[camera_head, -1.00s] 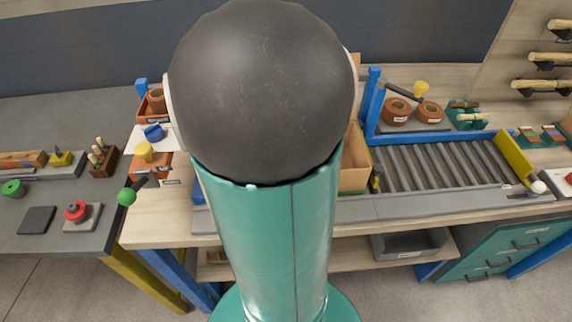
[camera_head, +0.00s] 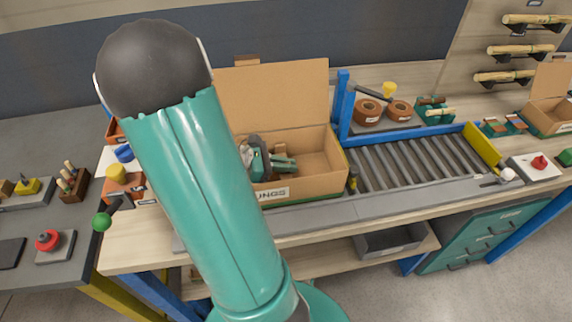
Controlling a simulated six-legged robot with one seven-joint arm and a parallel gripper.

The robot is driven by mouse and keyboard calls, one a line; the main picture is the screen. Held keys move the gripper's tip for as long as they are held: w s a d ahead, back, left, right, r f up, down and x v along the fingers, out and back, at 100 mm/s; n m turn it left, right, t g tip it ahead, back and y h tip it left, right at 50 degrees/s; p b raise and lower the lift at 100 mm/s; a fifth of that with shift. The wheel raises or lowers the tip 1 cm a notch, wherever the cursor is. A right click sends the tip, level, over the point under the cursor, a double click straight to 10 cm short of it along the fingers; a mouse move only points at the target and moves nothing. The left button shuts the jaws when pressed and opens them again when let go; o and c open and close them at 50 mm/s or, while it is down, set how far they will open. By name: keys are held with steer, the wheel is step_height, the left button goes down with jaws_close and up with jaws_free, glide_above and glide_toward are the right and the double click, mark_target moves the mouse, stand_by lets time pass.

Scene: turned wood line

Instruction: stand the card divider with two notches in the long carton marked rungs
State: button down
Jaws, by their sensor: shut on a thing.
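The long carton (camera_head: 312,187) stands on the wooden bench with its tall lid (camera_head: 285,95) raised at the back. Its front label ends in "UNGS"; my arm covers the left end of the label and of the carton. My gripper (camera_head: 284,163) is at the carton's open top, left of the middle, pointing right. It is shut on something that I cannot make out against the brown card. I cannot pick out the card divider or its two notches. The right part of the carton's inside shows bare.
A roller conveyor (camera_head: 415,165) with a blue post (camera_head: 343,105) stands just right of the carton. Orange bins (camera_head: 125,188) are to the left, partly behind my arm. Another open carton (camera_head: 548,115) is at the far right. A grey bin (camera_head: 390,242) sits on the lower shelf.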

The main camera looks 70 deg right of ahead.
steer(key=shift+f, duration=0.15)
steer(key=shift+s, duration=0.1)
steer(key=c, duration=1.5)
jaws_free()
steer(key=shift+f, duration=0.1)
steer(key=shift+c, duration=0.2)
steer(key=shift+w+a+r, duration=0.1)
steer(key=shift+w+r, duration=0.2)
steer(key=v, duration=0.6)
steer(key=shift+w+a+r, duration=0.15)
steer(key=shift+w+a, duration=0.05)
steer(key=shift+w, duration=0.1)
